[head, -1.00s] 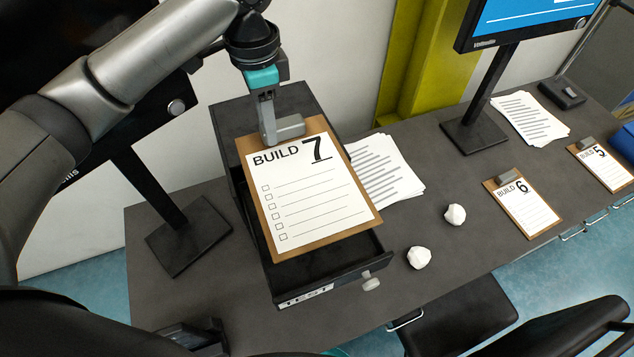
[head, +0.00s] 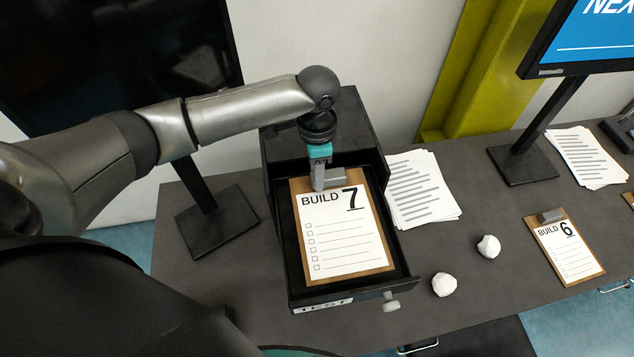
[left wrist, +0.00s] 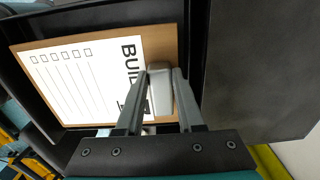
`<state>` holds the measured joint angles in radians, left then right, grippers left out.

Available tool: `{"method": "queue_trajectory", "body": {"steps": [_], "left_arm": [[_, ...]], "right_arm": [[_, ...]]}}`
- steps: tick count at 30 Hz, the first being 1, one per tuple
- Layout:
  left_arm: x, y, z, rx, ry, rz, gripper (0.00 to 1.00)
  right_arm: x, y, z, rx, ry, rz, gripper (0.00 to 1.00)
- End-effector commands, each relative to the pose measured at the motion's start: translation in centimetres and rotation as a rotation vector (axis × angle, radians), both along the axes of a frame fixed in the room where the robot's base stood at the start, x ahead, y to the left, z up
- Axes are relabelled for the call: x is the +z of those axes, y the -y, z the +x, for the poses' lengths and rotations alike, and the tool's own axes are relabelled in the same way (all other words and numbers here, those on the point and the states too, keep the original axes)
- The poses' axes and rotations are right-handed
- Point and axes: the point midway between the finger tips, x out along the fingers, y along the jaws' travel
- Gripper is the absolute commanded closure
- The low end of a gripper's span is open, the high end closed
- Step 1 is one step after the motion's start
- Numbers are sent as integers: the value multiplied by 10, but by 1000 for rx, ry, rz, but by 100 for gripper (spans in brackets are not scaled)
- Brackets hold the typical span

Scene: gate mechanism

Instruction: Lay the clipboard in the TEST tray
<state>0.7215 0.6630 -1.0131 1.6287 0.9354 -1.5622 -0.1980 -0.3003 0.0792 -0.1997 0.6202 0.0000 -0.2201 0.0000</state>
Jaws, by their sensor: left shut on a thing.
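The BUILD 7 clipboard (head: 344,235), brown with a white checklist, is in the open black TEST tray (head: 350,299), inside its walls. Whether its whole underside touches the tray floor cannot be told. My left gripper (head: 320,184) is at the clipboard's top end, shut on its grey clip. In the left wrist view the fingers (left wrist: 159,84) sit on both sides of the clip, and the clipboard (left wrist: 160,42) lies within the dark tray walls. My right gripper is not in view.
The tray's cabinet (head: 318,128) stands behind it. A paper stack (head: 420,190) is at its right, with two crumpled paper balls (head: 444,284) in front. The BUILD 6 clipboard (head: 565,250) lies farther right. Monitor stands (head: 215,222) flank the cabinet.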

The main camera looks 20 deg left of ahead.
Motion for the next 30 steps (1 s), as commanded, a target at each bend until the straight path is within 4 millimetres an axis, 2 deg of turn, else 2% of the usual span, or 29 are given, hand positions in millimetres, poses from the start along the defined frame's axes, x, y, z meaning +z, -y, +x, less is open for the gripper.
{"method": "queue_trajectory", "body": {"steps": [6, 9, 19, 20, 27, 30], "left_arm": [[-32, 1, 0, 0, -2, 0, 100], [-41, 0, -1, -1, -1, 0, 100], [-43, 0, 0, 0, 0, 0, 100], [-44, 0, -1, 0, -1, 1, 62], [-43, 0, 0, 0, -1, 1, 35], [-43, 0, 0, 0, -1, 1, 33]], "right_arm": [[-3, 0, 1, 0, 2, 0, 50], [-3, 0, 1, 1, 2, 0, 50], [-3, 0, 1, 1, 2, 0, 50], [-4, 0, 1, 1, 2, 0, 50], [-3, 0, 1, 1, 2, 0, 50], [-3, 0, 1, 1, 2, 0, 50]]}}
